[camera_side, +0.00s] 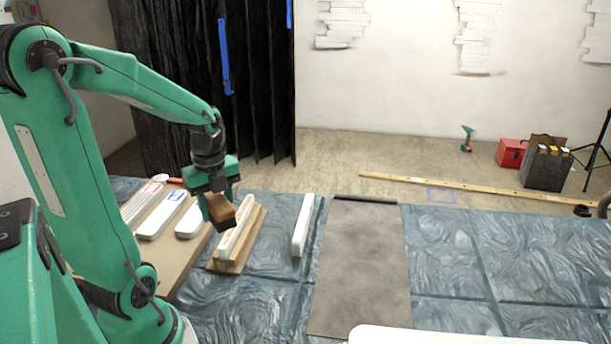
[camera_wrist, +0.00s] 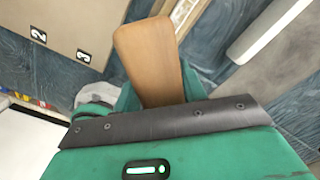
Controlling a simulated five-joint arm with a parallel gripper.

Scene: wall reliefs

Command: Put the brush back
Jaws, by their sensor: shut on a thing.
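The brush (camera_side: 220,211) has a tan wooden back and dark bristles on its lower side. My gripper (camera_side: 212,200) is shut on it and holds it slightly tilted, bristles down. In the side view the brush overlaps the left side of a wooden holder (camera_side: 231,267) with a white bar on it; its height above the holder is hard to tell. In the wrist view the brush's wooden back (camera_wrist: 148,50) sticks out beyond my gripper (camera_wrist: 150,95), and the fingertips are mostly hidden.
A tan board (camera_side: 180,265) with white pieces (camera_side: 160,216) lies left of the holder. A separate white bar (camera_side: 303,226) and a grey-brown panel (camera_side: 360,265) lie to the right on blue patterned sheeting. A white object's edge (camera_side: 450,335) shows at the bottom.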

